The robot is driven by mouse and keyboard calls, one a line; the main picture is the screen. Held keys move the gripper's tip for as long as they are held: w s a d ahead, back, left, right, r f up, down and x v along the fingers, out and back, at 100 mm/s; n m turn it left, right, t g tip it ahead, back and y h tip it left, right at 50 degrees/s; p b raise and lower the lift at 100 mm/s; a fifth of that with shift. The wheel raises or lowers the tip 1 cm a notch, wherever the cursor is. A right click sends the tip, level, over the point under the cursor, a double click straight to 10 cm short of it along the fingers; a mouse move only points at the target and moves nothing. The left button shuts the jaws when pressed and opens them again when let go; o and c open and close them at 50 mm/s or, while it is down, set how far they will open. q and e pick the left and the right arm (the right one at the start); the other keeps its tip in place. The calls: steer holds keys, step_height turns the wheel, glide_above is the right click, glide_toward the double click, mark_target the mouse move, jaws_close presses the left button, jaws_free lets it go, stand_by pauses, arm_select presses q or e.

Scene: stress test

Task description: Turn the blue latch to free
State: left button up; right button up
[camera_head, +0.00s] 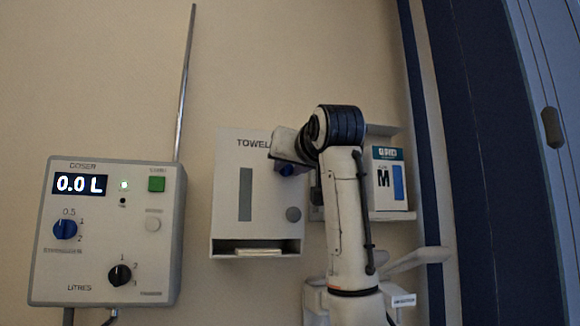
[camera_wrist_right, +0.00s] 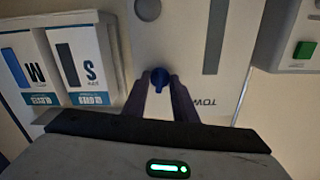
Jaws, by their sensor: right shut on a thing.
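The blue latch (camera_wrist_right: 159,75) is a small knob on the front of the white towel dispenser (camera_head: 229,222). In the wrist view its narrow tab points toward my gripper, between the fingers. My right gripper (camera_wrist_right: 160,83) is shut on the latch, with one dark finger on each side. In the head view a bit of the latch (camera_head: 286,170) shows under my right gripper, which my wrist largely hides. The dispenser also shows in the wrist view (camera_wrist_right: 187,50), with its grey window strip and round grey button. My left gripper is in neither view.
Glove boxes (camera_head: 389,165) marked M and S hang right of the dispenser, close to my arm. A doser (camera_head: 107,264) with a 0.0 L display, its own blue knob (camera_head: 65,229) and a green button hangs at left. A dark blue upright band stands at right.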

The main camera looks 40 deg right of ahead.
steer(key=shift+n, duration=0.8)
steer(key=o, duration=1)
steer(key=shift+o, duration=0.2)
steer(key=b+v, duration=0.3)
steer(key=v, duration=0.7)
steer(key=shift+s, duration=0.2)
steer(key=shift+a, duration=0.1)
